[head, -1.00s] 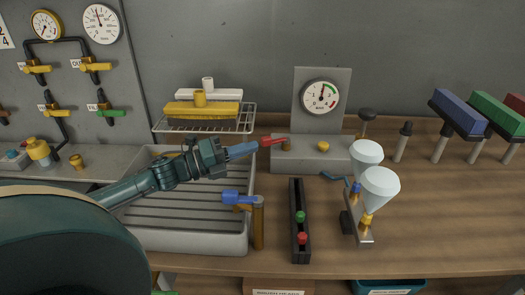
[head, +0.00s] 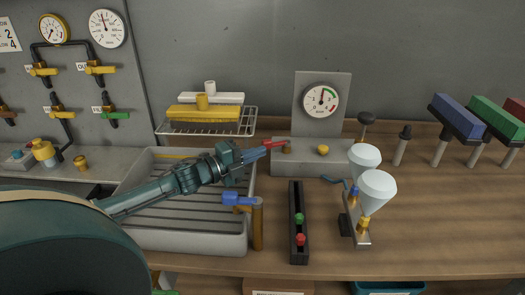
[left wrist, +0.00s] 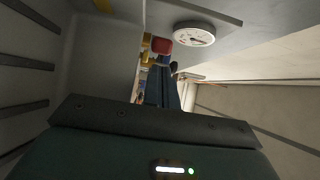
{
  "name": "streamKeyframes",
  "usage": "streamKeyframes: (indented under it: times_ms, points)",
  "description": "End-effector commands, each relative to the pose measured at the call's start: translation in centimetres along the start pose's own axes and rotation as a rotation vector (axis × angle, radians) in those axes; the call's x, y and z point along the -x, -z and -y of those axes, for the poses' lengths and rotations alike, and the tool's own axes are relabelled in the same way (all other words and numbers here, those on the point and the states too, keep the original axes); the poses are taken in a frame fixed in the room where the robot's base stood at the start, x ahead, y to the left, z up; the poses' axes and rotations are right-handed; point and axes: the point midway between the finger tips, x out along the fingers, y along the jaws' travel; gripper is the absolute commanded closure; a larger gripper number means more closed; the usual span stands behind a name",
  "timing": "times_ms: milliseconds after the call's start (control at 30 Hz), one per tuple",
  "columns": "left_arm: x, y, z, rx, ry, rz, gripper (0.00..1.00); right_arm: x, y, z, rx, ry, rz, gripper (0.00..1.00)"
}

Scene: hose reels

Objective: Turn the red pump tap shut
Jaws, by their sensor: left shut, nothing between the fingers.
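The red pump tap (head: 276,143) has its red lever over the left end of a grey pump block (head: 305,158), pointing left. My left gripper (head: 260,150) is shut and empty. Its blue fingertips are right at the lever's left end and overlap it in the head view; I cannot tell whether they touch. In the left wrist view the red lever (left wrist: 161,48) shows just beyond the blue fingers (left wrist: 160,85). A round gauge (head: 321,100) stands on a plate behind the block, its needle pointing about upward. My right gripper is not in view.
A grey slatted tray (head: 140,228) lies under my left arm, with a blue-handled tap (head: 240,199) at its right edge. A wire rack (head: 165,131) with brushes is behind. A dark slotted box (head: 298,250) and white funnels (head: 377,190) stand to the right.

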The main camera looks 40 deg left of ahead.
Motion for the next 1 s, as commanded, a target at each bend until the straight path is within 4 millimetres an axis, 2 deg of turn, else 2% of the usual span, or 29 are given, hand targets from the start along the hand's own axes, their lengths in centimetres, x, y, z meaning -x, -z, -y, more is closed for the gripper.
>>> streamKeyframes:
  times_ms: [233,667,900,1000]
  points:
    - [-1.9,0.0,0.0,-0.001,0.000,0.001,1.00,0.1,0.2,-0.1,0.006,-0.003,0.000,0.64]
    - [-2.1,-0.1,-0.1,-0.001,-0.002,0.001,1.00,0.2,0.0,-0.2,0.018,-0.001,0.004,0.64]
    - [-2.2,-2.5,-0.1,-0.003,0.000,0.003,1.00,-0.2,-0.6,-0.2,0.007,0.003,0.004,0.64]
    - [-2.2,-2.5,0.0,-0.001,-0.001,0.001,1.00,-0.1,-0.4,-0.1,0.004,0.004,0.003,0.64]
